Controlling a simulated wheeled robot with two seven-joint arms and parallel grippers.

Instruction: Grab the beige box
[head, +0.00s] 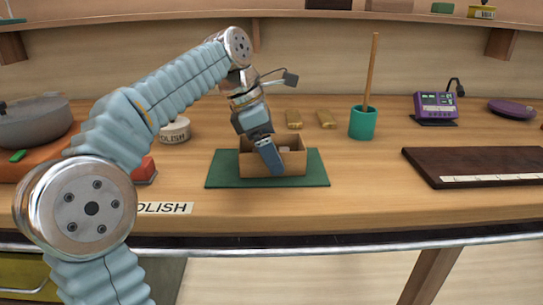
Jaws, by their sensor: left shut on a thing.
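The beige box (292,163) is an open-topped box on a dark green mat (220,176) near the middle of the table. My left gripper (272,163) comes down over the near side of the box and is shut on it, hiding part of its front wall. Something small and pale shows inside the box, too small to tell. The box looks upright and seems to rest on the mat. My right gripper is not in view.
A teal cup (362,124) with a wooden stick stands behind right. A dark brown board (480,165) lies right, with a purple device (435,105) behind it. A round tin (175,130) stands left, near a grey pot (35,124). Bare table lies between mat and board.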

